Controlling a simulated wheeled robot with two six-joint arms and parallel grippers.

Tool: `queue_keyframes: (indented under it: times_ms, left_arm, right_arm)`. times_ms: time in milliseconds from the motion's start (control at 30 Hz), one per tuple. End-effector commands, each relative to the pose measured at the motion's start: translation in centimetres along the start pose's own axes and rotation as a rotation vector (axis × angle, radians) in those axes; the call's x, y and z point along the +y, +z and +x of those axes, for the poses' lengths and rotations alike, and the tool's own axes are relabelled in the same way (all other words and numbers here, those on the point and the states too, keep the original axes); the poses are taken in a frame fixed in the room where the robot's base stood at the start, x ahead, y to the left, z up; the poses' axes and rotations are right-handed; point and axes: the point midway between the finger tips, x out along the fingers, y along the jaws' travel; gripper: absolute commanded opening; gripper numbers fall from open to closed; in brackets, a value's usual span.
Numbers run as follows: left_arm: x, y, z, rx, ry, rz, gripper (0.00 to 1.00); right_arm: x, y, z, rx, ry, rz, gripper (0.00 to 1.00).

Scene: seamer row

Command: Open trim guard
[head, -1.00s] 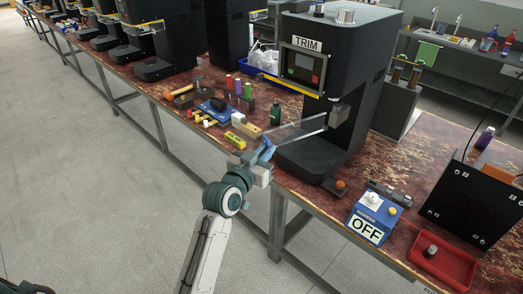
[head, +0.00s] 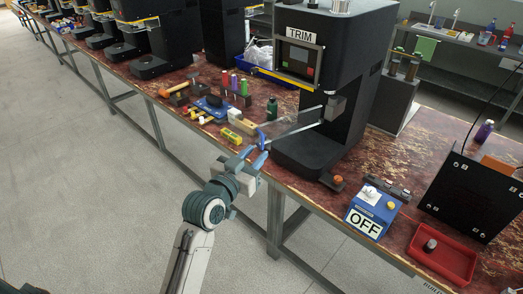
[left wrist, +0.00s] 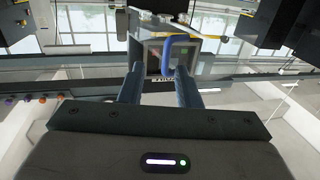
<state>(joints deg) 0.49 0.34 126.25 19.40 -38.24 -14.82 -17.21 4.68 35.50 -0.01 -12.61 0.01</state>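The black TRIM machine (head: 345,75) stands on the bench. Its clear trim guard (head: 290,131) sticks out low at the front, toward the left, with a blue handle (head: 262,140) at its outer end. My left gripper (head: 253,157) is just below the handle, its two fingers apart. In the left wrist view the blue handle loop (left wrist: 170,42) shows just beyond and between the open fingertips (left wrist: 160,75). I cannot tell whether a finger touches it. My right gripper is not in view.
A blue OFF box (head: 371,212), an orange knob (head: 337,181) and a red tray (head: 442,254) lie right of the machine. The floor in front is clear.

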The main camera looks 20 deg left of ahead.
Motion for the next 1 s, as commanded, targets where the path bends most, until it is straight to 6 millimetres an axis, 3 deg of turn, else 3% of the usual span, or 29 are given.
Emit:
queue_keyframes:
  times_ms: [100, 333, 867, 1000]
  left_arm:
    - [0.1, 0.3, -2.4, 0.001, 0.0, 0.003, 0.3]
    - [0.1, 0.1, -4.8, 0.001, 0.001, 0.001, 0.3]
    - [0.1, 0.0, -5.0, 0.0, 0.001, 0.0, 0.3]
    - [-0.4, 2.6, -4.2, -0.047, -0.01, -0.01, 0.3]
  right_arm:
    - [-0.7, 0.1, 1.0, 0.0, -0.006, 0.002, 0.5]
    - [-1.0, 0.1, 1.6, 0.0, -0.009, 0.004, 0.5]
    - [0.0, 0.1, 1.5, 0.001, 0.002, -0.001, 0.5]
    - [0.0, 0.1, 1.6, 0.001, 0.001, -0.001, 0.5]
